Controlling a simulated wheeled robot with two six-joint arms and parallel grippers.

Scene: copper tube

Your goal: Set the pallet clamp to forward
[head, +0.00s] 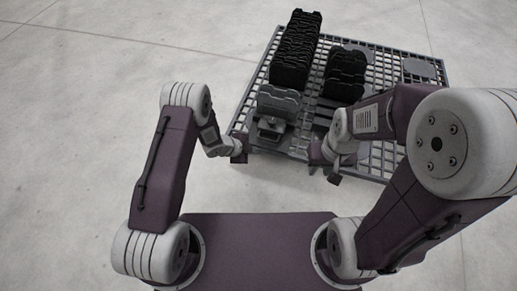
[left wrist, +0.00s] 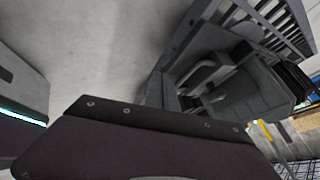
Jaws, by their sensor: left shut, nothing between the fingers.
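The pallet (head: 386,66) is a dark grid plate. At its near left part a grey clamp (head: 269,128) with a small handle sits in front of a lighter grey block. The left wrist view shows what looks like this clamp (left wrist: 232,92) with a loop-like handle at upper right; its setting cannot be read. My left gripper (head: 239,152) is shut and empty at the pallet's near left corner, left of the clamp and apart from it. My right gripper (head: 323,164) hangs over the pallet's near edge, right of the clamp; its fingers are too unclear to judge.
A long row of black ribbed blocks (head: 297,45) stands behind the clamp, and a shorter black stack (head: 344,75) stands to its right. Flat grey round plates (head: 420,68) lie at the pallet's right. The pale floor (head: 90,100) left of the pallet is clear.

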